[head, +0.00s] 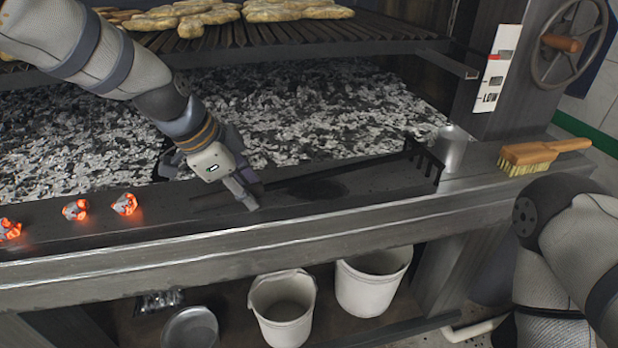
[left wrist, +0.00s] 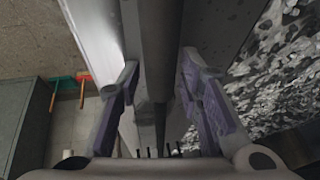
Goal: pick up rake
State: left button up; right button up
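The rake (head: 345,168) is black and lies along the grill's front ledge. Its toothed head (head: 427,158) is toward the right, and its thin handle runs left past my left gripper. My left gripper (head: 251,194) is low over the ledge at the handle. In the left wrist view the two fingers are open (left wrist: 160,66), with the dark handle (left wrist: 156,40) running between them in the picture. A gap shows on each side, and I cannot tell how far down the fingers reach. My right arm shows at the right, but its gripper is out of view.
Glowing coals (head: 75,210) lie on the ledge at left. A metal cup (head: 452,150) stands beside the rake head, with a brush (head: 540,155) further right. The ash bed (head: 310,110) lies behind the ledge, under the grate (head: 300,36). White buckets (head: 283,308) stand below.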

pick_arm(q)
grip_shut()
jog(key=shift+r, duration=0.1)
jog(key=shift+w, duration=0.1)
